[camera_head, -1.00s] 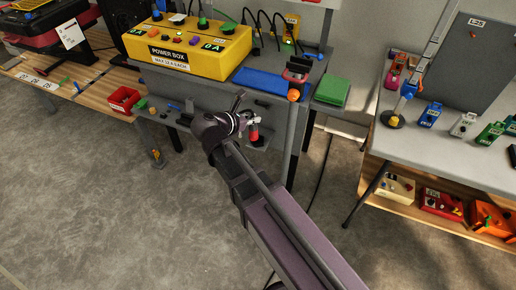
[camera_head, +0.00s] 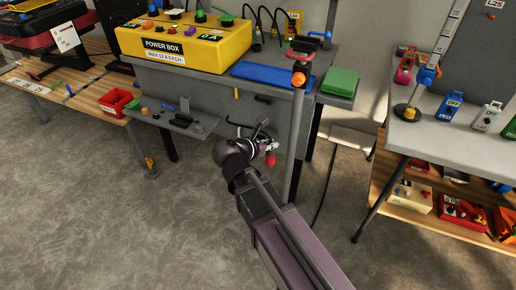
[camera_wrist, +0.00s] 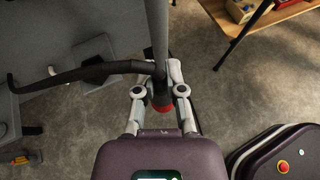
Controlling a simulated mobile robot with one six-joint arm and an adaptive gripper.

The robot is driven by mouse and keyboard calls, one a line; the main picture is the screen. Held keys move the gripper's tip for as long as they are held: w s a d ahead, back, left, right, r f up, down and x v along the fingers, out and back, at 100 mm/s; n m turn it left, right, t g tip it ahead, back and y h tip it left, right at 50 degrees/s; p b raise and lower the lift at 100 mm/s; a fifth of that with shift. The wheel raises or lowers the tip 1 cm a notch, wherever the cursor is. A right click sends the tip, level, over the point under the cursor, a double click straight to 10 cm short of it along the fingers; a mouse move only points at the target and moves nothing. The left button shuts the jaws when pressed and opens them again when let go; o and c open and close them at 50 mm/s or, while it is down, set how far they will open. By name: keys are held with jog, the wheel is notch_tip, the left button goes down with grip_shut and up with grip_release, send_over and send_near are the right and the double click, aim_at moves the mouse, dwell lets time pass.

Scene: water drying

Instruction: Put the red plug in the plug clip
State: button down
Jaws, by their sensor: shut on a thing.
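My gripper (camera_head: 264,143) is shut on the red plug (camera_head: 270,159), below the worktop and close to the grey table post. In the wrist view, my gripper's (camera_wrist: 160,96) two fingers flank the red plug (camera_wrist: 161,105). A thick black piece (camera_wrist: 95,72) tapers off to the left above the plug; I cannot tell whether it is the plug's cable. A grey post (camera_wrist: 157,30) passes just behind or beside the plug; whether they touch is unclear. I cannot make out the plug clip for certain in either view.
The yellow power box (camera_head: 170,45) stands on the worktop, with a blue mat (camera_head: 270,76) and green block (camera_head: 339,82) to its right. A small grey shelf (camera_head: 165,117) with dark parts sits left of my gripper. A second table (camera_head: 450,145) is at right. Open floor lies in front.

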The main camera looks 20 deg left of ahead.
jog(key=shift+w+f, duration=0.1)
jog(key=shift+f, duration=0.05)
dwell(0.3)
jog(key=w+a+f+b, duration=0.1)
jog(key=w+a, duration=0.7)
jog(key=w, duration=0.5)
jog(key=shift+a+f+b, duration=0.25)
jog(key=shift+a+b, duration=0.05)
jog(key=shift+a, duration=0.1)
jog(key=shift+f+b, duration=1.75)
jog(key=shift+f, duration=0.05)
jog(key=shift+f, duration=0.15)
jog(key=c, duration=0.7)
grip_release()
